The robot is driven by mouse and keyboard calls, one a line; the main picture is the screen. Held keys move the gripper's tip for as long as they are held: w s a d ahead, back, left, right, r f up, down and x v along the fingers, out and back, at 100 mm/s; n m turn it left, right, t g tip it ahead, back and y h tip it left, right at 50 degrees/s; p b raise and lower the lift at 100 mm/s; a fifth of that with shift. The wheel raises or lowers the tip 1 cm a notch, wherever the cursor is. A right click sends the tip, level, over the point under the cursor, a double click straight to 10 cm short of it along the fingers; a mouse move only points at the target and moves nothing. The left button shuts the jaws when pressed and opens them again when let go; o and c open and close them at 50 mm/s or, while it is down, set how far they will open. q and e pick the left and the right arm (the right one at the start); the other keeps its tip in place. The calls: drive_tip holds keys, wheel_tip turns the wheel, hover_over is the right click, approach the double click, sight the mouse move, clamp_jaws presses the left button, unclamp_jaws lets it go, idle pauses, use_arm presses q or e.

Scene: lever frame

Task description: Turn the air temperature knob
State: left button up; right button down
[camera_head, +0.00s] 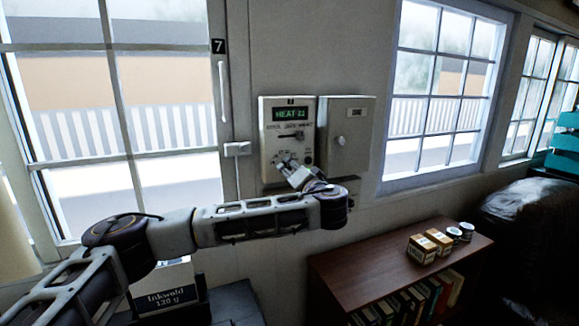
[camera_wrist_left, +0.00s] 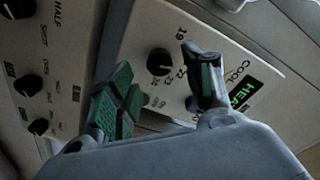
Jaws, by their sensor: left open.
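The air temperature knob is a black round knob (camera_wrist_left: 160,62) on a pale panel, with numbers printed around it, in the left wrist view. In the head view it lies on the lower part of the left wall box (camera_head: 267,140), largely hidden by my left gripper (camera_head: 284,166). The box's green display (camera_head: 290,114) reads HEAT 21. My left gripper is open, its two green-padded fingers pointing at the panel. In the left wrist view the knob shows between the fingertips; I cannot tell whether they touch it. My right gripper is not in view.
A second pale box (camera_head: 352,125) hangs just right of the first. The left wrist view shows another panel (camera_wrist_left: 62,60) with several black knobs. Windows flank the boxes. A brown bookshelf (camera_head: 345,262) with small boxes and tins stands below right.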

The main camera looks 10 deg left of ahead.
sight(288, 167)
use_arm(q)
drive_tip(key=shift+p+x, duration=0.35)
drive_tip(key=shift+x, duration=1.2)
drive_tip(key=c, duration=1.1)
drive_tip(key=shift+o, duration=0.2)
drive_tip(key=shift+f, duration=0.1)
